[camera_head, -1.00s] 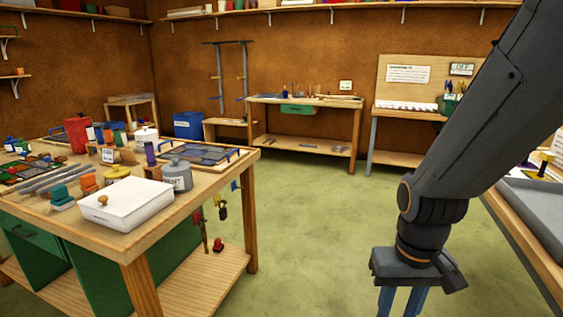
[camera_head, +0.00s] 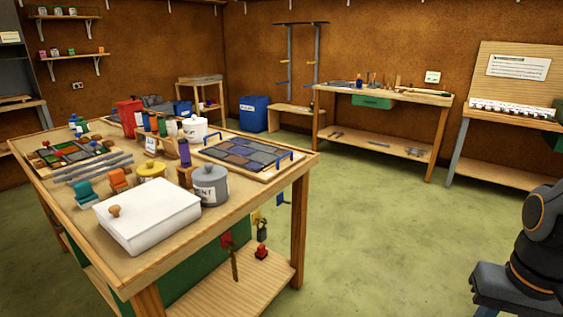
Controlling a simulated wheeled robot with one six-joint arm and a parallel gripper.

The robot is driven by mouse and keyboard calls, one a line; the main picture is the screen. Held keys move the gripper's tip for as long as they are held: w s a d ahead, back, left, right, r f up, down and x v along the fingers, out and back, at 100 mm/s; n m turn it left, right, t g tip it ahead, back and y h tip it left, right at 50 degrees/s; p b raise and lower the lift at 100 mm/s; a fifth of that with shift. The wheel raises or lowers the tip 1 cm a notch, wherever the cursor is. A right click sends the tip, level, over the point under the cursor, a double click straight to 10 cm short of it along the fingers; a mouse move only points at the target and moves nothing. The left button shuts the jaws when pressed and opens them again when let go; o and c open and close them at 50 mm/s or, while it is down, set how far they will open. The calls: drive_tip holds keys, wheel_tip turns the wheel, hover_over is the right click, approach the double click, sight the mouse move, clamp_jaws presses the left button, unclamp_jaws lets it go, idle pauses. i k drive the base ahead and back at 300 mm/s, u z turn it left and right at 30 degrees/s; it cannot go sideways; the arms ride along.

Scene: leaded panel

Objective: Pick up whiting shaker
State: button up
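No label reading whiting is legible, so I cannot tell for sure which container is the whiting shaker. A small pale shaker-like bottle (camera_head: 171,128) stands among several small bottles at the back middle of the wooden bench (camera_head: 275,179). A white pot (camera_head: 195,129) with a knobbed lid stands just right of it. A grey lidded pot (camera_head: 210,186) carries a label ending in "NT". My gripper (camera_head: 506,288) is at the lower right edge, well apart from the bench. Its fingers are outside the picture.
Green floor (camera_head: 370,220) is clear between this bench and the back workbench (camera_head: 390,92).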

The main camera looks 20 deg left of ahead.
sight(171, 123)
drive_tip(key=i, duration=2.45)
drive_tip(key=u, duration=2.6)
drive_tip(key=k, duration=0.5)
drive_tip(key=z, duration=1.35)
drive_tip(key=i, duration=3.05)
